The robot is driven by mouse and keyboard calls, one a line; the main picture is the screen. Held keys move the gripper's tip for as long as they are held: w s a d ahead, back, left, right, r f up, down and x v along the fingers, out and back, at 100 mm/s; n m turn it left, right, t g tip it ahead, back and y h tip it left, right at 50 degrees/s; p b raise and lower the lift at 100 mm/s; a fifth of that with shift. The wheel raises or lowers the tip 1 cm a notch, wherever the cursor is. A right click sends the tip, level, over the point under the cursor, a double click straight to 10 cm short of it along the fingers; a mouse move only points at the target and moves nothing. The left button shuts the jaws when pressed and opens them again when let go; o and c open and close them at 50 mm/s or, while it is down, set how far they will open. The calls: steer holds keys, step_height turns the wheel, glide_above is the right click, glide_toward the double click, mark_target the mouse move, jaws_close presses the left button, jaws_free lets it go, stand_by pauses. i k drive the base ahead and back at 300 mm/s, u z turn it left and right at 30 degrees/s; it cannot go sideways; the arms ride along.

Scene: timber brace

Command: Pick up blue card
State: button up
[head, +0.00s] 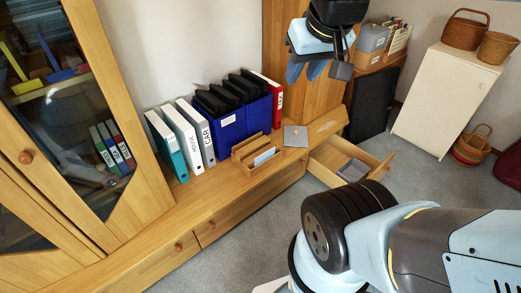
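A light blue card (264,157) stands in a small wooden desk organizer (242,161) on the long low wooden cabinet. Only its upper part shows above the organizer's front. My gripper (306,73) hangs at the top of the head view, above and to the right of the organizer, well apart from the card. Its two blue fingers point down and nothing is seen between them. The view does not show clearly how far apart they are.
White and teal binders (187,137) and blue file boxes (222,125) stand behind and left of the organizer. A grey flat item (296,136) lies to its right. An open drawer (349,163) juts out at the right. A glass-door cabinet (75,110) stands left.

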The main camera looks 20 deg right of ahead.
mark_target(268, 154)
steer(key=u, duration=0.1)
steer(key=i, duration=1)
steer(key=z, duration=0.1)
